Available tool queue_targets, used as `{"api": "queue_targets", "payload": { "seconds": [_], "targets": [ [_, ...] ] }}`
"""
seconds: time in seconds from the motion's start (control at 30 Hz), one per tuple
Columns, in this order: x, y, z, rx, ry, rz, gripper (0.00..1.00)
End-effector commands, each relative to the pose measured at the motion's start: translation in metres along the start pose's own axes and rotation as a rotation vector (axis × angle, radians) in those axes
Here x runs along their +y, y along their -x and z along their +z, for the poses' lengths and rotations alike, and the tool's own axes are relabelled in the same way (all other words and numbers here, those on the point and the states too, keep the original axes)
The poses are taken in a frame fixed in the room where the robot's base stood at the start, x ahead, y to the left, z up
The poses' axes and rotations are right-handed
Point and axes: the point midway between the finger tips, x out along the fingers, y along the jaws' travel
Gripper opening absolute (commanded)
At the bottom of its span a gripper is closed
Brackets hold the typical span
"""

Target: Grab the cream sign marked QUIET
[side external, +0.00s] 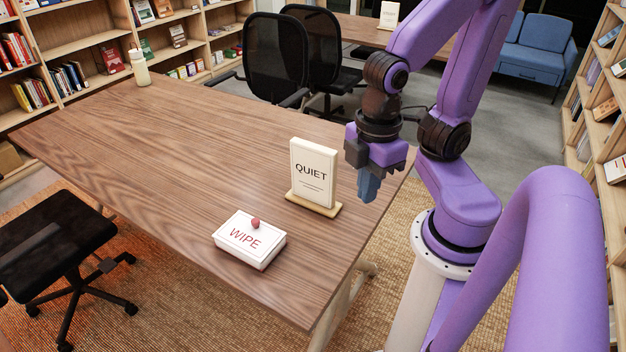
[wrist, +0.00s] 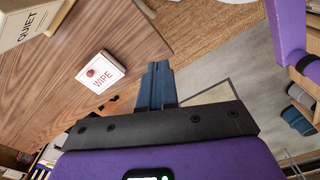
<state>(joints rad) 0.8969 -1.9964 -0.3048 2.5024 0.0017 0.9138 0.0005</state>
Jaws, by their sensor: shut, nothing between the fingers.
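The cream sign marked QUIET (side external: 313,172) stands upright on its small wooden base near the right end of the wooden table (side external: 190,130). It also shows in the wrist view at the top left corner (wrist: 32,20), partly cut off. My gripper (side external: 368,188) is to the right of the sign in the side view, fingers pointing down, apart from it. In the wrist view the blue fingers (wrist: 157,78) are together with nothing between them.
A white box marked WIPE (side external: 249,239) with a red knob lies in front of the sign, left of it. A cream bottle (side external: 139,68) stands at the table's far left. Black chairs (side external: 275,60) stand behind the table. The middle of the tabletop is clear.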

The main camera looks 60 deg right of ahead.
Motion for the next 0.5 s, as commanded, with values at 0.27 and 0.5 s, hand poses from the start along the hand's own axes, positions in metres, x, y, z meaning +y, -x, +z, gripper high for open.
{"api": "queue_targets", "payload": {
  "seconds": [0.27,0.5],
  "targets": [
    [0.0000,0.0000,-0.0001,0.000,0.000,0.000,0.00],
    [0.0000,0.0000,-0.0001,0.000,0.000,0.000,0.07]
  ]
}}
